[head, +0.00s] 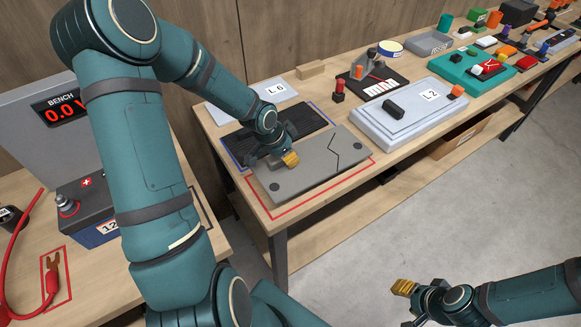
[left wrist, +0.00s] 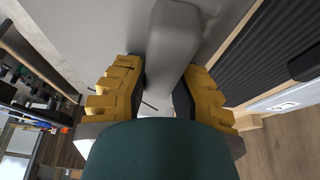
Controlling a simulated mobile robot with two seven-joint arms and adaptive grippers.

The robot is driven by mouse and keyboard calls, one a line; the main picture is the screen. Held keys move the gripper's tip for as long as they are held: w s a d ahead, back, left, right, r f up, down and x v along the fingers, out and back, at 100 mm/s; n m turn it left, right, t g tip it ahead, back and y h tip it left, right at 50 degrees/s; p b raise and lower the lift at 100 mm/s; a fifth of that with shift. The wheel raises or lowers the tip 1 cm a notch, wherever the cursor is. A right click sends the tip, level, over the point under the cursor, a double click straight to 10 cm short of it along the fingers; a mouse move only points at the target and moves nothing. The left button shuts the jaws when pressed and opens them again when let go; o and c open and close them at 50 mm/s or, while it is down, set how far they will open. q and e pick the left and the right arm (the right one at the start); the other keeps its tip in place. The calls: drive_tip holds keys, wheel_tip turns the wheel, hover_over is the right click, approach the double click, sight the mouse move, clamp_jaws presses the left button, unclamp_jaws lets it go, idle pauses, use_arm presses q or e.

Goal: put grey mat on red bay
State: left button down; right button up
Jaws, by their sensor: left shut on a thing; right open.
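I cannot tell whether the mat touches the bench. My left gripper (head: 290,160) is above the mat. In the left wrist view its yellow fingers (left wrist: 160,95) are shut on the mat's raised grey grip (left wrist: 173,48). My right gripper (head: 408,304) is open and empty over the floor, in front of the bench.
A black ribbed mat (head: 241,146) in a blue outline lies just behind the grey mat. A pale case (head: 400,125) labelled L2 stands to the right. Farther right is a teal tray (head: 458,72) with parts. A battery (head: 88,209) stands on the left bench.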

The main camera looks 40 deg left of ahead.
use_arm(q)
drive_tip(key=shift+f+b, duration=0.6)
drive_tip(key=shift+f, duration=1.5)
drive_tip(key=c, duration=0.9)
unclamp_jaws()
